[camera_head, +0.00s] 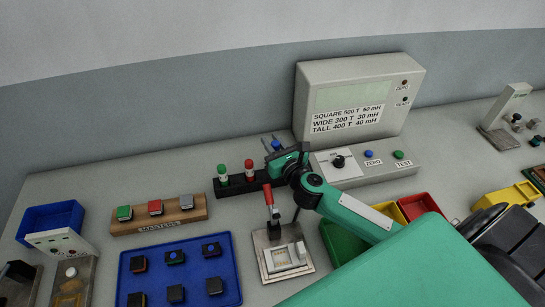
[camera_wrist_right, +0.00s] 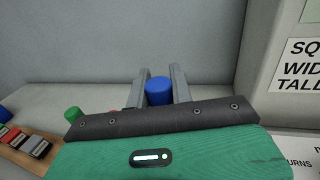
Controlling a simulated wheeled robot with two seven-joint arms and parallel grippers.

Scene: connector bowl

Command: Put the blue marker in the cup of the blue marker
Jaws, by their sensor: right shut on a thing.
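The blue marker (camera_head: 276,144) shows as a blue cap between the fingers of my right gripper (camera_head: 275,147). In the right wrist view the blue cap (camera_wrist_right: 158,92) sits between the two grey fingers, which are shut on it. A black rack (camera_head: 236,187) stands below and to the left of the gripper. It holds a green-capped marker (camera_head: 222,173) and a red-capped marker (camera_head: 249,169). The rack's right end, the blue marker's lower part and its cup are hidden behind my right gripper, so I cannot tell whether the marker is in a cup. My left gripper is not in view.
A grey meter box (camera_head: 352,100) stands close behind and right of the gripper. A metal fixture with a red handle (camera_head: 270,205) stands in front. A wooden block with coloured buttons (camera_head: 158,224) and a blue tray (camera_head: 206,285) are at left. Coloured bins are at right.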

